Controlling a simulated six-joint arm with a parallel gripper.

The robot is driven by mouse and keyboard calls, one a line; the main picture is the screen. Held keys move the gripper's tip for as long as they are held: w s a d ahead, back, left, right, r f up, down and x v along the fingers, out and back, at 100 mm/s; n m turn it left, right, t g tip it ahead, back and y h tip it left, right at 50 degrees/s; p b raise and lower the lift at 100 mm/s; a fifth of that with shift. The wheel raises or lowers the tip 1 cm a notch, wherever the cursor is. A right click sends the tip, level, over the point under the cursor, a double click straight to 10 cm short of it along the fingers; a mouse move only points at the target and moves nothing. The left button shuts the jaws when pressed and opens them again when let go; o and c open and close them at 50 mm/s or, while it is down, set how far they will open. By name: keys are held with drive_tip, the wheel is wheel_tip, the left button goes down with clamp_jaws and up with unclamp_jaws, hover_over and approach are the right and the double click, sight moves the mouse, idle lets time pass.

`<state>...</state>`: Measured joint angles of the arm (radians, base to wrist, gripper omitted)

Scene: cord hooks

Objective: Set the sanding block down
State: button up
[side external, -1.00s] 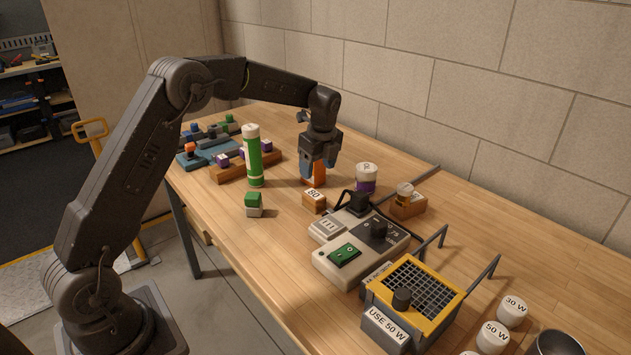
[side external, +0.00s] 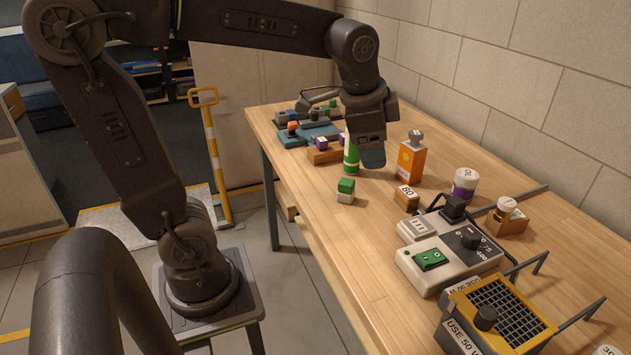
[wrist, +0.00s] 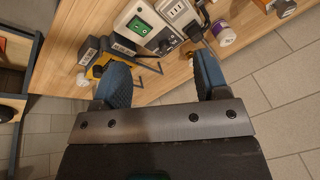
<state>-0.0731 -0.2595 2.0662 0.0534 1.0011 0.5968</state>
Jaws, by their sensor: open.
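A small wooden block marked 80 (side external: 406,198), which looks like the sanding block, rests on the table just in front of an orange bottle (side external: 411,160). I cannot make out the block for certain in the wrist view.
A green-and-white block (side external: 345,191) stands left of the wooden block. To the right are a control box (side external: 450,252), a yellow-framed heater (side external: 500,310) and a purple-and-white jar (side external: 465,184). Metal hooks (side external: 582,315) stick up nearby. The front-left tabletop is clear.

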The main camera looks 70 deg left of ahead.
drive_tip(key=s+d+f+n+t, duration=0.1)
drive_tip(key=s+d+f+n, duration=0.2)
drive_tip(key=s+n, duration=0.3)
drive_tip(key=s, duration=0.5)
drive_tip(key=shift+s+t+h, duration=0.4)
drive_tip(key=shift+d+f, duration=0.1)
idle(0.3)
